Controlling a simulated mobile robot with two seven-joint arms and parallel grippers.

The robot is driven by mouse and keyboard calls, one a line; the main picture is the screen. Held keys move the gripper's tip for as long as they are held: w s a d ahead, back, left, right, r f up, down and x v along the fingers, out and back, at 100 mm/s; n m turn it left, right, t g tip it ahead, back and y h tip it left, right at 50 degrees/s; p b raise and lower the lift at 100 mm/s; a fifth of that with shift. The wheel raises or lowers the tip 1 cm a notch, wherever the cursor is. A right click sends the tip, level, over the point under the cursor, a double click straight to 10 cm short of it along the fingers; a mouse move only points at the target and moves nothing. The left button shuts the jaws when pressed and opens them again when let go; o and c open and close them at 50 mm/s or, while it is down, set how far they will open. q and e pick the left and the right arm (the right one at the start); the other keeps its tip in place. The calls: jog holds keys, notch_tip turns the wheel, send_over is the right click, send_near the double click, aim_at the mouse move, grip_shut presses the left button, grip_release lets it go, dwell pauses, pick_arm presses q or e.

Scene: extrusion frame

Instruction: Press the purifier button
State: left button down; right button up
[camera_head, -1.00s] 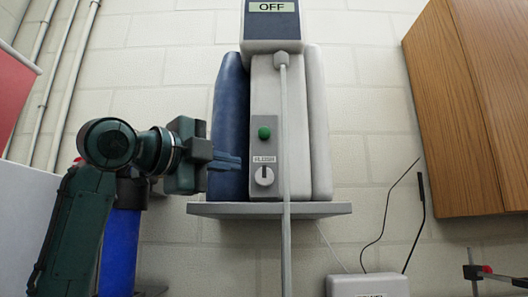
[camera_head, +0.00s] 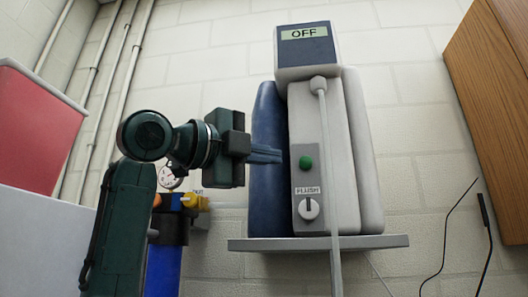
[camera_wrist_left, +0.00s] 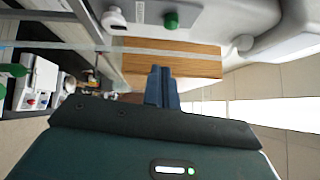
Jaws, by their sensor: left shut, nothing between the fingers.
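The purifier (camera_head: 330,120) is a white unit with a dark blue left side, and its top screen (camera_head: 304,34) reads OFF. Its round green button (camera_head: 305,163) is on a grey front panel, above a FLUSH label and a white knob (camera_head: 308,208). The green button also shows at the top of the left wrist view (camera_wrist_left: 171,20). My left gripper (camera_head: 281,156) is shut and empty. In the head view its fingertips appear just left of the button and about level with it, with a gap between. The closed fingers (camera_wrist_left: 161,88) also show in the wrist view. My right gripper is not in view.
The purifier stands on a grey wall shelf (camera_head: 250,244). A pale tube (camera_head: 330,160) hangs down its front, right of the button. A wooden cabinet (camera_head: 490,95) is at the right. A gauge (camera_head: 170,177) and a blue cylinder (camera_head: 163,270) are behind my left arm.

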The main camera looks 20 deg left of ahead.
aim_at(306, 163)
pick_arm(q)
jog(key=w+p, duration=0.1)
jog(key=w, duration=0.2)
jog(key=w+d+r+p, duration=0.1)
jog(key=w, duration=0.2)
jog(key=w+d+p, duration=0.1)
jog(key=w, duration=0.2)
jog(key=shift+w+r+p, duration=0.15)
jog(key=shift+w+p, duration=0.15)
jog(key=shift+w, duration=0.2)
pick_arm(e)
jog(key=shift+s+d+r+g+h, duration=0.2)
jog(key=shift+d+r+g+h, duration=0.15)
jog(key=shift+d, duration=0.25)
pick_arm(q)
jog(key=shift+s, duration=0.2)
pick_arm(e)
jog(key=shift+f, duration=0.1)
